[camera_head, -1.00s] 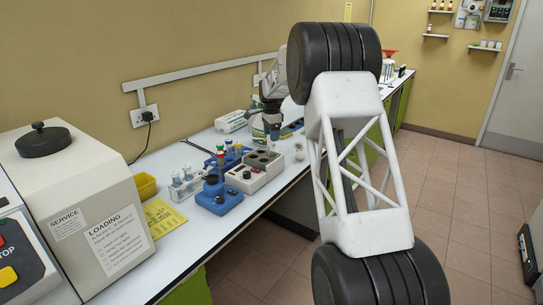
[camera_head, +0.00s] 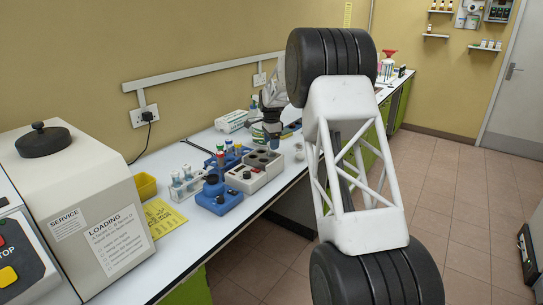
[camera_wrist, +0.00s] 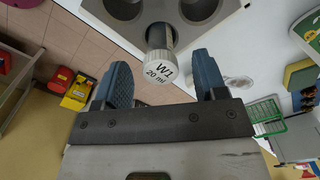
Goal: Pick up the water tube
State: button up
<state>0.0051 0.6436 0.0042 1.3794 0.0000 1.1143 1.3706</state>
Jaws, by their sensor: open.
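The water tube (camera_wrist: 159,72) shows in the wrist view with a white cap marked "W1 20 ml". It stands in a hole of a grey block (camera_wrist: 133,36). My gripper (camera_wrist: 160,62) is open, with one blue finger on each side of the cap and gaps to both. In the head view my gripper (camera_head: 273,138) is over the back of the white and grey block (camera_head: 256,184) on the bench. The tube cannot be made out in the head view.
A blue device (camera_head: 219,198) and racks of capped tubes (camera_head: 187,186) stand left of the block. A yellow sheet (camera_head: 169,220) lies flat, and a large machine (camera_head: 80,190) fills the left.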

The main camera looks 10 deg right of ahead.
jog(key=shift+f, duration=1.95)
jog(key=c, duration=1)
jog(key=shift+r, duration=5)
